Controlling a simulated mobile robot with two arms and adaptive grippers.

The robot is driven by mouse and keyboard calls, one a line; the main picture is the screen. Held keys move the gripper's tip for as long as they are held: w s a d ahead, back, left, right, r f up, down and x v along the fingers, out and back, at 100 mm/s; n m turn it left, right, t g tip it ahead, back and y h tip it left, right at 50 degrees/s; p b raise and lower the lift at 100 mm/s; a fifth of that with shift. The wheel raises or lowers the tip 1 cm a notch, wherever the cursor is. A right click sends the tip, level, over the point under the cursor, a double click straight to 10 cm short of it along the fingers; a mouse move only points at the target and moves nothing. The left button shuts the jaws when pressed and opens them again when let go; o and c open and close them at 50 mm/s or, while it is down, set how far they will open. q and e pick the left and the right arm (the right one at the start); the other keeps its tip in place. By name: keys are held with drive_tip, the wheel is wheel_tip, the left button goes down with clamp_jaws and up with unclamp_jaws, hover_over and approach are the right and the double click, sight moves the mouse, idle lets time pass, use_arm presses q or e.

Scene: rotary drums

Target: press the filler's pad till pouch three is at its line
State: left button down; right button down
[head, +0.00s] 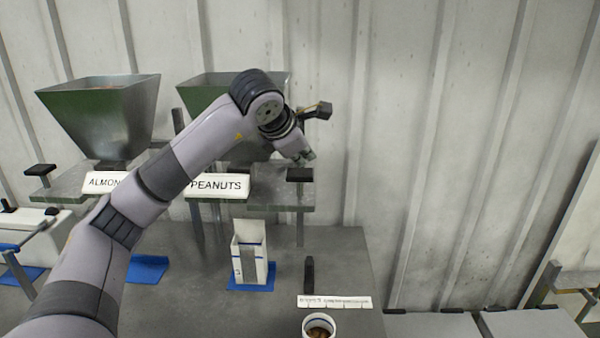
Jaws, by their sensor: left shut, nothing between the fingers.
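The peanut filler's metal hopper (205,97) stands behind my left arm, above a white sign reading PEANUTS (218,186). Its black pad (300,174) is at the right end of the filler's shelf. My left gripper (309,157) is shut and empty, just above the pad; I cannot tell whether it touches. An open white pouch (262,255) with a grey strip down its front stands upright on a blue mat (238,286) below this filler. Small blue marks show on it, but its fill level cannot be made out. My right gripper is not in view.
The almond hopper (105,108) with its own black pad (40,169) is at the left. A white cup (320,326) with brown contents and a ruled white label strip (335,302) are at the table's front. An empty blue mat (147,269) lies left of the pouch.

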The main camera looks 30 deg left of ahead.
sight(304, 172)
use_arm(q)
drive_tip(key=shift+f, duration=0.15)
idle(0.4)
drive_tip(key=shift+f+b, duration=0.3)
drive_tip(key=shift+b, duration=0.05)
drive_tip(key=shift+f+b, duration=0.3)
idle(0.5)
drive_tip(key=shift+f+b, duration=1.1)
drive_tip(key=shift+f, duration=0.3)
idle(0.8)
drive_tip(key=shift+r, duration=0.15)
drive_tip(key=shift+r+p, duration=1.6)
drive_tip(key=shift+r, duration=0.35)
drive_tip(key=shift+r, duration=0.1)
wheel_tip(304, 172, up, 5)
drive_tip(key=p, duration=0.4)
